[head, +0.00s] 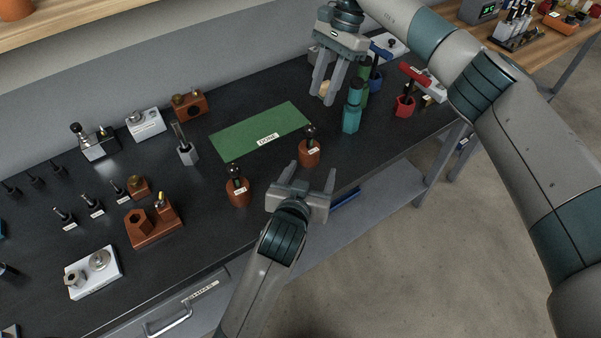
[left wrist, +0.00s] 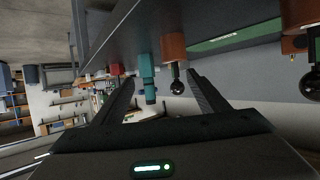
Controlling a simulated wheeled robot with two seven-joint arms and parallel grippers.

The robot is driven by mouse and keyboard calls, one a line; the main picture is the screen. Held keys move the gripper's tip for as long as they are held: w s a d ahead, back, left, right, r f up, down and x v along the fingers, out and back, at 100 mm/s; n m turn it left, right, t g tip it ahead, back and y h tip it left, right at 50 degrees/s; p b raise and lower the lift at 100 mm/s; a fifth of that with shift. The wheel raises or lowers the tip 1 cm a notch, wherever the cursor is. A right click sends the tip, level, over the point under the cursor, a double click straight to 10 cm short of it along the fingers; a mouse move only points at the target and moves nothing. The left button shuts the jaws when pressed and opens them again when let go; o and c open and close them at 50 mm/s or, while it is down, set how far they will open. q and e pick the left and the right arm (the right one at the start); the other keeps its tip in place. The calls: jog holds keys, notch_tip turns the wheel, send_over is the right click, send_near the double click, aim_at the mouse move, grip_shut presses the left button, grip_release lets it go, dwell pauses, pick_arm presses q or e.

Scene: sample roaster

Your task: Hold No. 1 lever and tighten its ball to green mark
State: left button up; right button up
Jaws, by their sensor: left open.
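Two orange-brown rounded stands, each with a black lever and ball, stand on the dark bench: one just beyond my left gripper (head: 309,152), the other to its left (head: 238,190). Their small white labels are too small to read, so I cannot tell which is No. 1. No green mark can be made out. My left gripper (head: 314,176) is open and empty at the bench's front edge, its fingers pointing toward the nearer stand. In the left wrist view that stand (left wrist: 174,46) and its black ball (left wrist: 176,85) show ahead of the fingers. My right gripper (head: 325,96) hangs at the back, fingers apart.
A green DONE mat (head: 262,131) lies behind the stands. A teal cylinder (head: 351,118) and a red-handled tool in a red holder (head: 405,104) stand to the right. A brown block with holes (head: 153,224) and a white fixture (head: 92,272) stand to the left.

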aim_at(311, 144)
pick_arm(q)
jog(key=shift+a+f+n+y, duration=0.2)
jog(key=shift+a+n+y, duration=0.25)
jog(key=shift+a, duration=0.8)
jog(key=shift+w+f, duration=0.1)
jog(key=shift+w, duration=0.1)
jog(key=x, duration=1.7)
jog(key=shift+w, duration=0.1)
jog(key=shift+c, duration=0.5)
jog(key=c, duration=1.1)
jog(key=o, duration=1.1)
